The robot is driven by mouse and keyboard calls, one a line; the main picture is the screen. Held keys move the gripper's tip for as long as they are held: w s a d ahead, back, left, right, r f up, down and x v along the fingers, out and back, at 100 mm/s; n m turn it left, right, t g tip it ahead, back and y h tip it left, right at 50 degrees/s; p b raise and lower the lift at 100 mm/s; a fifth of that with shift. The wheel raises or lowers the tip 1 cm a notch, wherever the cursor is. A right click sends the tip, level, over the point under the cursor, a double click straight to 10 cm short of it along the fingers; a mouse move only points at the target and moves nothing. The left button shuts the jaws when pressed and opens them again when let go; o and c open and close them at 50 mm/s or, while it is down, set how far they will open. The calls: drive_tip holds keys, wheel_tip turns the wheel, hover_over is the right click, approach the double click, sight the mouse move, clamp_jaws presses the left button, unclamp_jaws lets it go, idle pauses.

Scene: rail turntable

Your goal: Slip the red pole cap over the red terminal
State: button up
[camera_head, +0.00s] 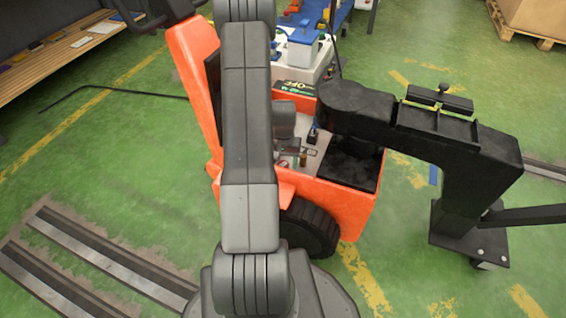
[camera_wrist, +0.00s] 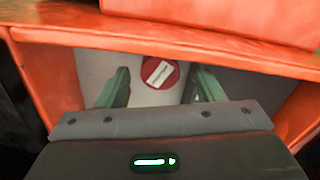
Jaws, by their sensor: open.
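In the wrist view, my gripper (camera_wrist: 162,80) is open, its two green fingers apart and nothing held between them. Beyond the fingertips, a round red piece with a white bar across it (camera_wrist: 160,73) lies against a pale surface inside the orange cart. I cannot tell whether it is the pole cap or another red part. In the head view, my arm covers much of the orange cart (camera_head: 340,208), and my gripper is largely hidden over its open bay. No red terminal can be made out clearly in either view.
An orange rim (camera_wrist: 165,38) runs across the wrist view close above the fingers. In the head view, a black post with an overhanging arm (camera_head: 440,135) stands right of the cart. A black wheel (camera_head: 312,228) is at the cart's near side. Floor rails (camera_head: 90,262) lie at lower left.

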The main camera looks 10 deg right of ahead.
wheel_tip(320, 180, up, 13)
drive_tip(key=p, duration=0.3)
drive_tip(key=shift+p, duration=0.4)
wheel_tip(320, 180, down, 14)
drive_tip(key=b, duration=0.4)
drive_tip(key=shift+s+r, duration=0.1)
drive_tip(key=shift+r, duration=0.15)
drive_tip(key=shift+r, duration=0.1)
